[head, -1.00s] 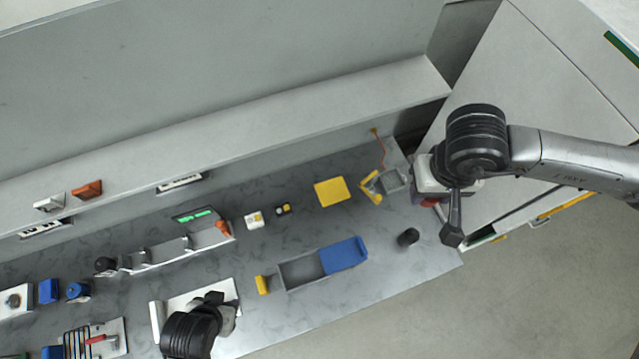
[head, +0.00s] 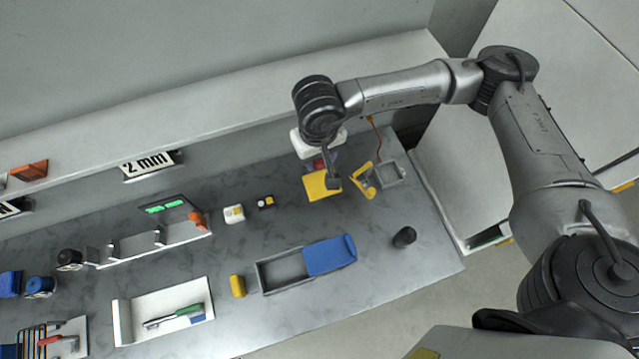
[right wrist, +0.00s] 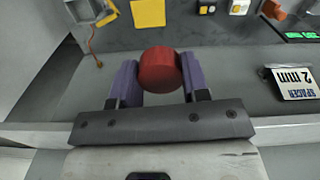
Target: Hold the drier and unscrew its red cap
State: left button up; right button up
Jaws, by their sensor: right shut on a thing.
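My right gripper (head: 325,168) hangs over the yellow square at the back of the bench. The right wrist view shows its two purple fingers (right wrist: 158,82) closed on the sides of a round red cap (right wrist: 158,66). In the head view only a little red shows below the wrist. I cannot tell whether a drier body is joined to the cap. I cannot make out a separate drier on the bench. My left gripper is out of view.
A yellow square (head: 318,192) lies below my right gripper, with a grey box (head: 389,174) to its right. A blue-lidded tray (head: 285,274), a dark cylinder (head: 404,237) and a white tray (head: 126,325) with a green-handled tool stand nearer. A back ledge (head: 220,108) runs behind.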

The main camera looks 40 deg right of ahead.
jog(key=d+f+m+b, duration=0.2)
jog(key=d+f+b, duration=0.3)
jog(key=f, duration=0.6)
jog(key=d+f+m+b, duration=0.25)
jog(key=f+b, duration=0.35)
jog(key=f, duration=0.5)
jog(key=d+f+m+b, duration=0.1)
jog(key=d+f+b, duration=0.45)
jog(key=f, duration=0.55)
jog(key=b, duration=0.1)
send_over(322, 184)
notch_tip(322, 184, down, 7)
jog(key=shift+r, duration=0.15)
jog(key=shift+f, duration=2.05)
jog(key=shift+f+b, duration=0.1)
jog(key=shift+b, duration=0.25)
